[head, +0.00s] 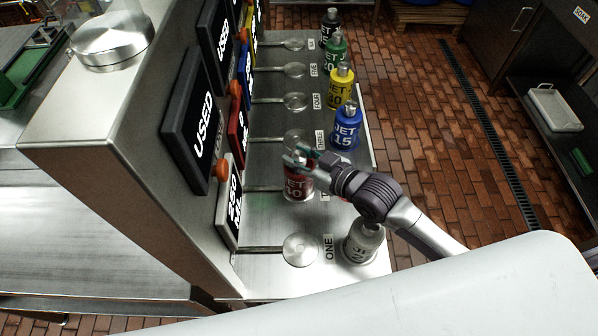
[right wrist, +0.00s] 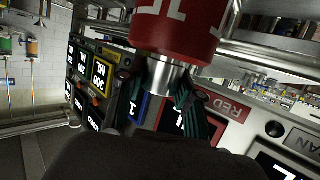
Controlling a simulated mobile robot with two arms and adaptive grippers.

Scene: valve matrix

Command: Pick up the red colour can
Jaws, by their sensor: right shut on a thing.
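The red colour can (head: 298,188) is upright over the second pad row of the metal bench, left of the line of other cans. My right gripper (head: 308,160) reaches in from the right and is shut on the top of the red can. In the right wrist view the red can (right wrist: 180,32) fills the upper middle, its silver neck between the dark green fingers of my right gripper (right wrist: 180,100). I cannot tell whether the can touches the pad under it. My left gripper is not in view.
Blue (head: 345,130), yellow (head: 340,90), green (head: 336,50), black (head: 329,24) and grey (head: 363,243) cans stand along the right bench edge. Round pads, one bare near the front (head: 300,249), lie left of them. A wall of display panels (head: 197,120) rises on the left.

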